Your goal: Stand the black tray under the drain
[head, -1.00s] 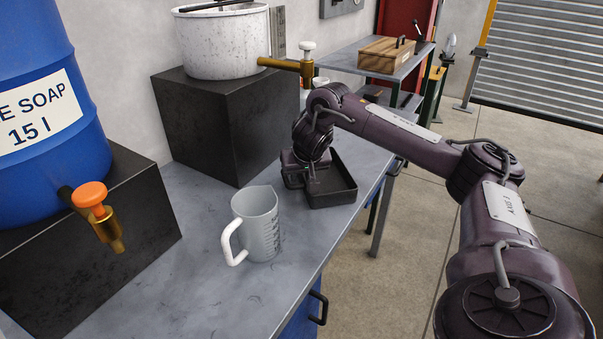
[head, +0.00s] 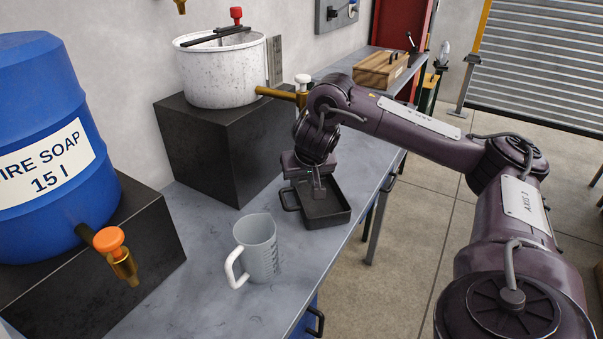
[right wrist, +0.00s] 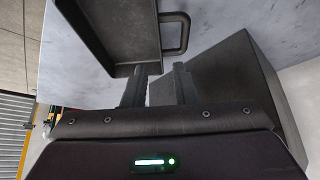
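The black tray (head: 338,213) lies flat on the grey workbench, right of the black block under the white pot. Its loop handle (head: 289,199) points left in the head view; the tray and handle (right wrist: 182,33) also show in the right wrist view. A brass drain pipe (head: 272,92) with a white knob runs from the pot; its outer end is behind my right arm. My right gripper (head: 318,190) points down over the tray's handle side. In the right wrist view its fingers (right wrist: 160,88) stand apart with nothing between them. My left gripper is out of view.
A measuring jug (head: 257,255) stands in front of the tray. A blue soap barrel (head: 45,120) with an orange-knobbed tap (head: 115,255) sits on a block at left. The black block (head: 225,145) stands close beside the tray. Bare bench (head: 200,225) lies left of the jug.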

